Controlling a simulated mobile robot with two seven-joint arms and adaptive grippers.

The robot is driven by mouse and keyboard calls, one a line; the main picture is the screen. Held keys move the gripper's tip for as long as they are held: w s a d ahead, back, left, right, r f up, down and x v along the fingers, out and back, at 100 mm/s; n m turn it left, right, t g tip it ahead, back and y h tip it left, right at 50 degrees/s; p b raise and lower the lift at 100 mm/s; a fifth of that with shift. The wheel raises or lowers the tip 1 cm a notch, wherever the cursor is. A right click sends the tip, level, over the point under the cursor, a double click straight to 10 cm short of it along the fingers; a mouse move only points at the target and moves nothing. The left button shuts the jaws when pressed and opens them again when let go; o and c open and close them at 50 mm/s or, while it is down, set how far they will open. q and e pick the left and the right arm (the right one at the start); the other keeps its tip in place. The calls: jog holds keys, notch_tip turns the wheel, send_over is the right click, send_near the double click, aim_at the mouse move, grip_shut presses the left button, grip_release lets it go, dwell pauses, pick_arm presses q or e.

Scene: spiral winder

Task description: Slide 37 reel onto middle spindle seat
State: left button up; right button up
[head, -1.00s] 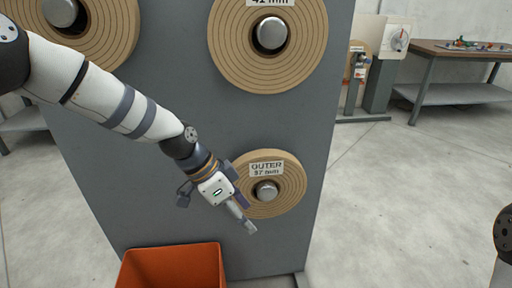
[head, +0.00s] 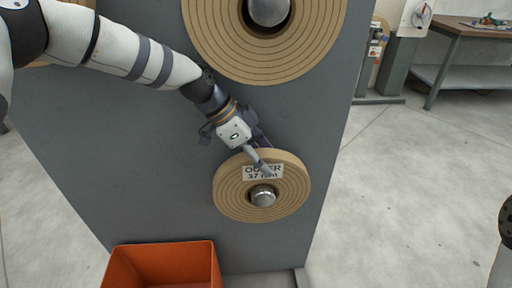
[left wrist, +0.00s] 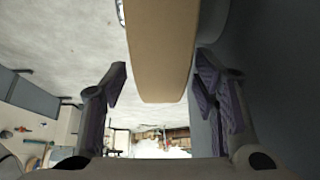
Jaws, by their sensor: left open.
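The tan reel (head: 232,197), labelled "OUTER 37 mm", sits around a metal spindle (head: 263,196) low on the grey panel. My left gripper (head: 262,160) is at the reel's top edge, partly covering its label. In the left wrist view the reel's rim (left wrist: 160,50) lies between the two spread fingers of the left gripper (left wrist: 162,72), with a gap visible at the left finger; the right finger is close to the rim. I cannot tell which spindle is the middle one.
A larger reel (head: 210,30) hangs on a spindle (head: 268,12) higher on the panel (head: 130,190). An orange bin (head: 160,262) stands below left. A workbench (head: 470,38) is at the back right. The floor right of the panel is clear.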

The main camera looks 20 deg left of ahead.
pick_arm(q)
grip_shut()
jog(key=shift+w+r, duration=0.1)
jog(key=shift+r, duration=0.05)
dwell(0.4)
